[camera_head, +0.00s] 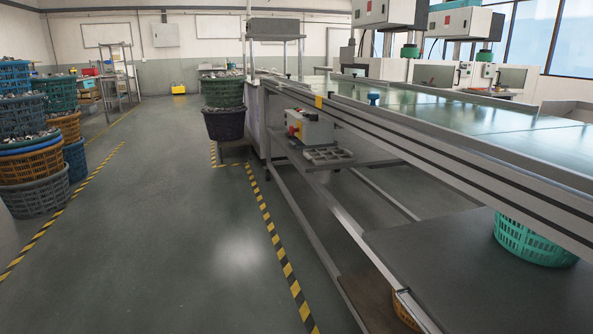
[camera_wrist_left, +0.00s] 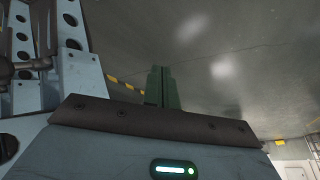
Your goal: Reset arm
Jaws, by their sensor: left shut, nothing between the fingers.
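My left gripper (camera_wrist_left: 162,88) shows in the left wrist view as two dark green fingers pressed together, with nothing between them. The fingers stand just beyond a blue-grey panel with a dark brown edge and a lit green indicator, which looks like part of my own body. I cannot tell whether they touch it. Neither gripper appears in the head view, and my right gripper is in no view.
A long conveyor table (camera_head: 440,160) runs along the right, with a control box (camera_head: 312,128) on its side and a teal basket (camera_head: 535,240) on its lower shelf. Stacked baskets (camera_head: 35,187) stand at the left. The floor (camera_head: 170,240) between is clear.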

